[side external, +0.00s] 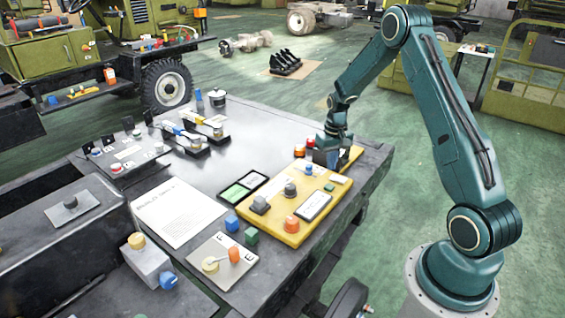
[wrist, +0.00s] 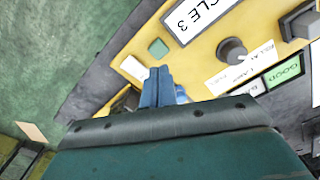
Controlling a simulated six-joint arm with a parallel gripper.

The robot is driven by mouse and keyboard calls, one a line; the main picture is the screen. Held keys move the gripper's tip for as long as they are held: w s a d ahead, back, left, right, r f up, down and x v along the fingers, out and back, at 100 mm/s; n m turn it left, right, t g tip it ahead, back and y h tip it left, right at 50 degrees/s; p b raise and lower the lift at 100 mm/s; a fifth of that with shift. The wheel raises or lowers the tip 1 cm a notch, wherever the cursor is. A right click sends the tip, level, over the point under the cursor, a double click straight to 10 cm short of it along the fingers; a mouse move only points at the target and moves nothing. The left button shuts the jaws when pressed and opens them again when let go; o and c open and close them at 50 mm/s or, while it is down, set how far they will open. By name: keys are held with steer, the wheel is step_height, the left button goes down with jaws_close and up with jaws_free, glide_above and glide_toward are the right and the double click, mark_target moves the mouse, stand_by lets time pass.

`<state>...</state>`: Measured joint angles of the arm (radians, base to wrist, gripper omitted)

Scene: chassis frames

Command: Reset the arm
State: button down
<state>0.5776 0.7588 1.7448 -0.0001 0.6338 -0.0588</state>
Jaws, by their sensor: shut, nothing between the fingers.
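My gripper (side external: 332,158) is at the far end of the yellow control panel (side external: 331,202), pointing down, low over it. In the wrist view the two blue fingers of my gripper (wrist: 158,76) are together with nothing between them. The wrist housing hides part of the panel behind them. I cannot tell whether the fingertips touch the panel. A label reading "CLE 3" (wrist: 196,14), a green square button (wrist: 158,47) and a dark round knob (wrist: 232,49) show beyond the fingers.
The dark table (side external: 240,124) also holds a white paper sheet (side external: 178,211), a green-lit display (side external: 243,187), blue and green cubes, and a plate with an orange-knobbed lever (side external: 222,262). Switch units stand at the back left.

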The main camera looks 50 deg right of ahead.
steer(key=s+a+r+n+t, duration=0.1)
steer(key=s+a+r, duration=0.1)
steer(key=a+r, duration=0.65)
steer(key=s+a+r+n+t, duration=0.1)
steer(key=s+a+r+n, duration=0.15)
steer(key=a+r, duration=0.65)
steer(key=s+a+r+n+t, duration=0.1)
steer(key=s+a+r, duration=0.3)
steer(key=s, duration=0.5)
steer(key=s+a+r+n+t, duration=0.1)
steer(key=s+a+r+t, duration=0.1)
steer(key=s+a+r, duration=0.3)
steer(key=s, duration=0.4)
steer(key=shift+s+r+t, duration=0.15)
steer(key=shift+r+t, duration=0.15)
steer(key=shift+r, duration=0.1)
